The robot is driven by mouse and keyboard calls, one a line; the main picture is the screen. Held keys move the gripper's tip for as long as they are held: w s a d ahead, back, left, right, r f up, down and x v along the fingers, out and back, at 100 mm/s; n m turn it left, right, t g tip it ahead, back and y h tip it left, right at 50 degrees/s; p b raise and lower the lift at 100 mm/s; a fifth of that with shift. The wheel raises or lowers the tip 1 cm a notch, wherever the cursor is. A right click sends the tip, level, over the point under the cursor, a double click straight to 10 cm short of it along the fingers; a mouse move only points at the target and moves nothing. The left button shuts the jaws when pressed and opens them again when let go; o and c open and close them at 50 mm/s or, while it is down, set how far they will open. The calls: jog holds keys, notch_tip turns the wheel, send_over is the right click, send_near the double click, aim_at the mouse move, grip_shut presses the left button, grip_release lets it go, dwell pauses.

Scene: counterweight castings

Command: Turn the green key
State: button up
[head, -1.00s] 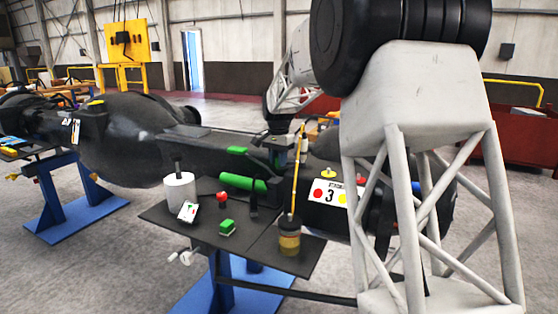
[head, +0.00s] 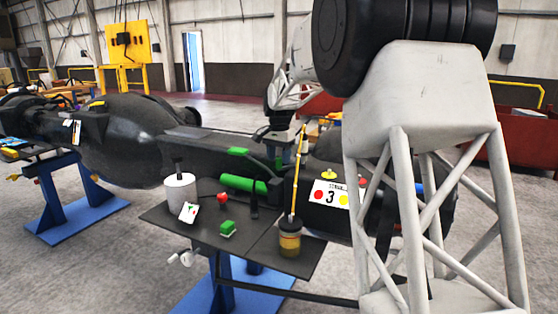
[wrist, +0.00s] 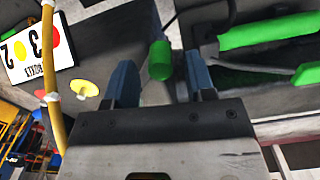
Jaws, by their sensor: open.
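A green knob-like piece (wrist: 159,60), which I take for the green key, shows in the wrist view between the blue fingers of my gripper (wrist: 162,78). The fingers are apart, one on each side of it, with visible gaps; I cannot tell how deep it sits between them. In the head view my gripper (head: 290,150) points down over the dark machine body, right of a long green bar (head: 243,184). The bar also shows in the wrist view (wrist: 265,32), right of the fingers.
A yellow pole (head: 299,172) rises from a jar (head: 289,238) close to my gripper. A numbered sign (head: 330,192) and yellow knob (head: 329,174) are to the right. A white cylinder (head: 180,192), red knob (head: 222,199) and green block (head: 228,228) stand on the dark shelf (head: 190,235).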

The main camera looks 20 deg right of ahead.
aim_at(279, 158)
jog(key=shift+r, duration=3.1)
jog(key=shift+s, duration=0.1)
jog(key=shift+s+a, duration=0.15)
jog(key=shift+s, duration=0.05)
jog(key=s+a+n+t, duration=0.15)
jog(key=s+a, duration=0.25)
jog(key=s, duration=0.9)
jog(key=s+a+n, duration=0.3)
jog(key=s+a, duration=0.2)
jog(key=s, duration=0.7)
jog(key=s+a+f+n, duration=0.1)
jog(key=s+f, duration=0.3)
jog(key=s, duration=0.5)
jog(key=s+a+f+n, duration=0.1)
jog(key=s+f, duration=0.3)
jog(key=s, duration=0.5)
jog(key=s+a+f+n+t, duration=0.1)
jog(key=s+a+f+n, duration=0.1)
jog(key=s, duration=0.7)
notch_tip(279, 158, down, 2)
jog(key=shift+n, duration=0.75)
jog(key=shift+w+r, duration=0.1)
jog(key=shift+w, duration=0.05)
